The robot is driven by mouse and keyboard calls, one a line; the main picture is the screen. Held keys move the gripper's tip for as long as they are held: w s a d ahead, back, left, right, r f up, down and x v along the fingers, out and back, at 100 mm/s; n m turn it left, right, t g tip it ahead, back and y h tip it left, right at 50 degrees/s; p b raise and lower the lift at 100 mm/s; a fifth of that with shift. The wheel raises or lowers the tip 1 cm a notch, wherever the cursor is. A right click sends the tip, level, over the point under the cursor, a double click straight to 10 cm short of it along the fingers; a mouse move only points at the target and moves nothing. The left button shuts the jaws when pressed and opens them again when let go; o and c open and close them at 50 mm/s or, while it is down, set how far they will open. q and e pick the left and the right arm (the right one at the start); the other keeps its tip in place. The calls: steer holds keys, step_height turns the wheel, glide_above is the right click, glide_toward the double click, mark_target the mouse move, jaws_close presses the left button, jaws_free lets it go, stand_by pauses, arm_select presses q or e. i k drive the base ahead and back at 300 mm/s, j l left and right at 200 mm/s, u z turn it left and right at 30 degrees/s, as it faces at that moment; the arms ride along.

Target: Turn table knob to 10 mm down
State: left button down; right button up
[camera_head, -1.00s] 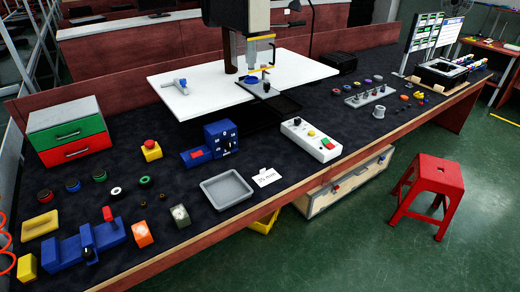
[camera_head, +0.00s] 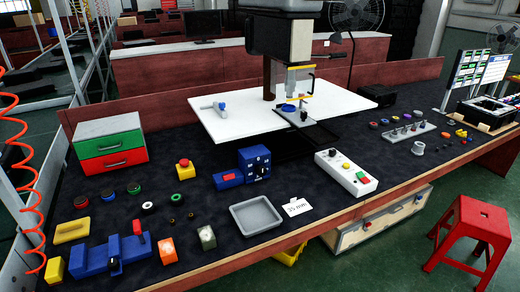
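A white table plate (camera_head: 235,118) sits under a press-like machine (camera_head: 285,40) at the back of the dark workbench. A grey handle-like part with a blue piece (camera_head: 214,107) lies on the plate's left; I cannot tell whether it is the table knob. A blue ring (camera_head: 288,107) rests near a dark plate (camera_head: 298,117) under the machine's head. A white card (camera_head: 297,207) reading "35 mm" lies on the bench. No scale reading is legible. Neither of my grippers is in view.
A green and red drawer box (camera_head: 110,145), a blue fixture (camera_head: 112,253), a grey tray (camera_head: 256,215), a blue box with dials (camera_head: 254,162) and a white button box (camera_head: 345,172) stand on the bench. A red stool (camera_head: 470,235) stands at the right.

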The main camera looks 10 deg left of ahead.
mark_target(261, 171)
steer(key=i+l+z, duration=0.25)
steer(key=i, duration=0.2)
steer(key=i+l+z, duration=0.25)
steer(key=i, duration=0.25)
